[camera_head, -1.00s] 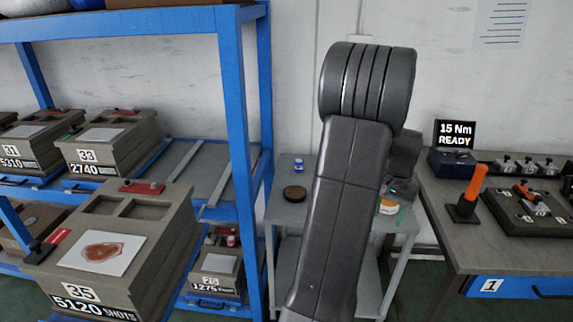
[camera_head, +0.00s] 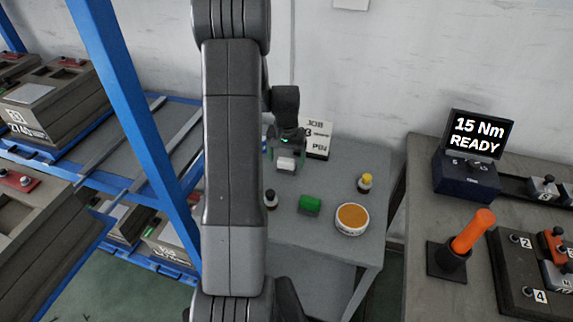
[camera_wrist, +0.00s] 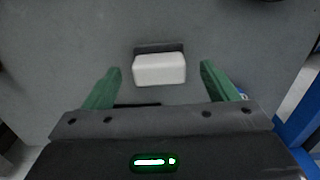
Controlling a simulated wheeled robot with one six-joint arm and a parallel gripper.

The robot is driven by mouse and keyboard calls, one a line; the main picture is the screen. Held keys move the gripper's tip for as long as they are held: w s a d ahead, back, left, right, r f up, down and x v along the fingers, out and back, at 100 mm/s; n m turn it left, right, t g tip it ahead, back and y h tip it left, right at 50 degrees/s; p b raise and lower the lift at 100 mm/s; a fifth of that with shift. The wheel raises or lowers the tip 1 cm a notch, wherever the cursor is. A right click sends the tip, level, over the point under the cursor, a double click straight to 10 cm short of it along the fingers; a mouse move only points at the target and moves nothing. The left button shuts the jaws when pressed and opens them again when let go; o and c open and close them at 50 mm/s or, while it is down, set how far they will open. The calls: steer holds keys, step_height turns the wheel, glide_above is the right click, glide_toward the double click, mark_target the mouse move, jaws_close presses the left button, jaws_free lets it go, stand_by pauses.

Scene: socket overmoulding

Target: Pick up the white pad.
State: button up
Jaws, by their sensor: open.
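The white pad (camera_head: 286,164) is a small block with rounded edges, at the back of the grey cart (camera_head: 333,235). In the wrist view the white pad (camera_wrist: 160,69) lies between the two green fingers, with a gap on each side and a dark strip along its far edge. My gripper (camera_head: 286,157) is open above the pad in the head view. In the wrist view my gripper (camera_wrist: 160,76) has its fingers spread wider than the pad and holds nothing. I cannot tell how far the fingertips are above the cart top.
A job card (camera_head: 317,138) stands just behind my gripper. A green block (camera_head: 310,204), a round orange-topped tin (camera_head: 352,219), a yellow-capped bottle (camera_head: 365,183) and a dark bottle (camera_head: 271,199) stand nearby. A blue rack (camera_head: 132,103) is at left, a workbench (camera_head: 424,205) at right.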

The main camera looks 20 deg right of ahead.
mark_target(286, 160)
steer(key=shift+f, duration=1.15)
steer(key=c, duration=1.1)
step_height(286, 160, up, 10)
steer(key=shift+s+r, duration=0.1)
steer(key=shift+o, duration=0.9)
steer(key=shift+r+p, duration=0.7)
steer(key=shift+r, duration=0.05)
steer(key=shift+c, duration=0.2)
steer(key=shift+r, duration=0.1)
